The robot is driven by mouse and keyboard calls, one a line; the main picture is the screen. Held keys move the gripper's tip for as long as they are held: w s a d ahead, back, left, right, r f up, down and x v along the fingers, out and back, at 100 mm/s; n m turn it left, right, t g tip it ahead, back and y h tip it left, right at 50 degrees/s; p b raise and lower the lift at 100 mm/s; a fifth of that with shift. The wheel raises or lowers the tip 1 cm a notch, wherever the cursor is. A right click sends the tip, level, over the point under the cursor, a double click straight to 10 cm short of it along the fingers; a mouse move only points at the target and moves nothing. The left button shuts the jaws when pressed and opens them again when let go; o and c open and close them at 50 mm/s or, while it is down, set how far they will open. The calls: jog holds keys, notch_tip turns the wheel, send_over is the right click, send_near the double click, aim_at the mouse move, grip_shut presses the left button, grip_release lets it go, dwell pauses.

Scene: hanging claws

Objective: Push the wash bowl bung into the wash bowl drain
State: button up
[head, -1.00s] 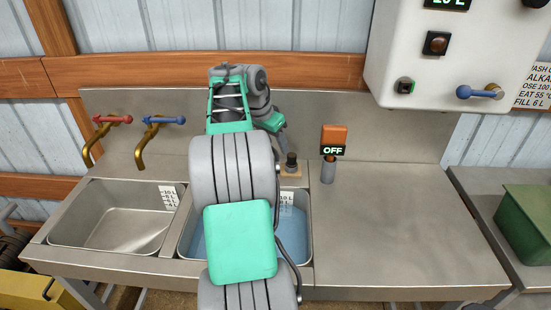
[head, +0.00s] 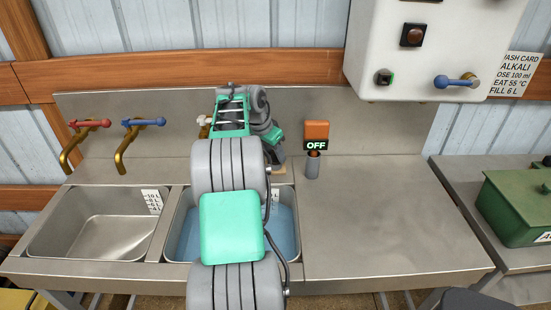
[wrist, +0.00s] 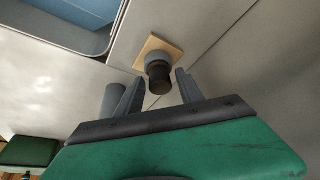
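The bung (wrist: 159,77), a dark knob on a grey round base, stands on a small square wooden pad (wrist: 148,44) on the steel counter. In the wrist view my gripper (wrist: 158,80) is open, with a finger on either side of the knob and gaps showing. In the head view my gripper (head: 274,154) is low over the back counter, and the bung is hidden behind it. The right basin (head: 172,222) holds blue water and is partly covered by my arm; it also shows in the wrist view (wrist: 102,38). No drain is visible.
An empty left basin (head: 105,240) lies beside it, with red-handled (head: 90,123) and blue-handled (head: 142,122) taps behind. A grey post (head: 313,166) with an orange "OFF" sign (head: 316,135) stands close right of my gripper. The right counter (head: 390,225) is clear.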

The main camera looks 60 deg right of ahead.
grip_shut()
jog(key=shift+r, duration=0.1)
dwell(0.4)
jog(key=shift+r, duration=0.25)
notch_tip(320, 180, up, 2)
jog(key=shift+r, duration=0.15)
jog(key=w+a+r, duration=0.4)
jog(key=a+r, duration=0.6)
jog(key=a, duration=0.3)
jog(key=shift+w+a+p, duration=0.15)
jog(key=shift+a+p, duration=0.05)
jog(key=shift+p, duration=0.2)
